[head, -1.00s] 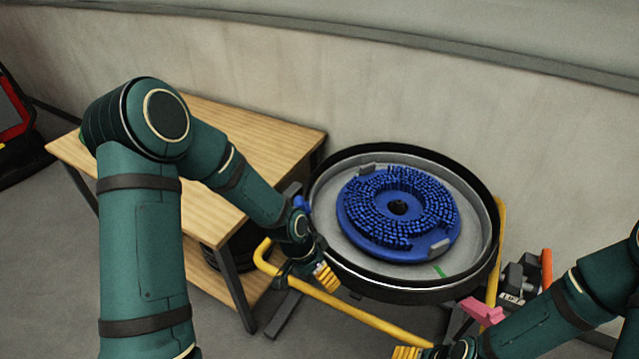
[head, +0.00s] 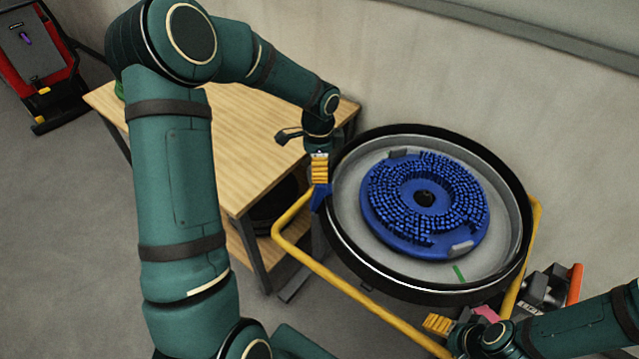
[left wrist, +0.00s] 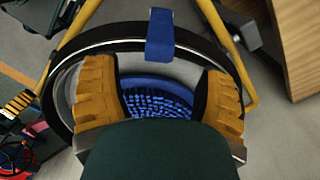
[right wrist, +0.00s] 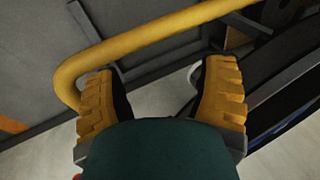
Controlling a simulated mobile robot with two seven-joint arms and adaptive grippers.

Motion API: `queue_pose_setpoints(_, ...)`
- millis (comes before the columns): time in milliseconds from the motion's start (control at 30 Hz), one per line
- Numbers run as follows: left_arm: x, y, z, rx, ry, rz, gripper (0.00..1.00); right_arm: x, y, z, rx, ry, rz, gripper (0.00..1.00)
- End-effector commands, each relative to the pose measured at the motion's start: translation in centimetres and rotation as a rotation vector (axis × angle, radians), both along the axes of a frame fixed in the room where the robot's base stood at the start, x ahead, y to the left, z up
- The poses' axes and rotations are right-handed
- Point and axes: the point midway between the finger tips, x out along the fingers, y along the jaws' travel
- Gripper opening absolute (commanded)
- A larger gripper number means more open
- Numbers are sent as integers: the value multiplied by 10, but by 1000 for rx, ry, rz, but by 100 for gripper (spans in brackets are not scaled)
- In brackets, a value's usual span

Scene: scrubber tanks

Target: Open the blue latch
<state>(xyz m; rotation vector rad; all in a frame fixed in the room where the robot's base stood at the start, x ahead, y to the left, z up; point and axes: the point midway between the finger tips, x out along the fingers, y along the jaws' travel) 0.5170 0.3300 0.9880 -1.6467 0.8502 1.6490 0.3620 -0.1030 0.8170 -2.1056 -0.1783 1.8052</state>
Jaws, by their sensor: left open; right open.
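The blue latch (head: 319,198) sits on the left rim of the round black tank. In the left wrist view the blue latch (left wrist: 160,38) stands up across the rim as a short strap. My left gripper (head: 320,168) is at the latch in the head view, its yellow fingers partly covering it. In the left wrist view my left gripper (left wrist: 157,80) is open, with the latch beyond and between its fingertips, apparently not touched. My right gripper (head: 438,323) is open and empty near the yellow frame, also in the right wrist view (right wrist: 160,85).
The tank (head: 345,235) holds a blue bristled disc brush (head: 377,209). A yellow tube frame (head: 345,288) runs around its front. A wooden table (head: 225,150) stands left of it, with a grey wall behind. A red-and-black object (head: 70,95) stands far left.

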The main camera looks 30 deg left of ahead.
Motion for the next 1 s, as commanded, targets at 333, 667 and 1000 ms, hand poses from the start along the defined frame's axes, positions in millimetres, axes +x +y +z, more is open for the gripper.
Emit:
queue_pose_setpoints(333,-1,0,-58,-1,2,1,71,-3,1,-8,2,7,5,71)
queue_pose_setpoints(667,0,0,-69,-1,-1,2,71,-3,1,-9,2,7,6,71)
queue_pose_setpoints(1000,0,0,-69,-1,-1,2,6,-3,1,-9,2,7,6,71)
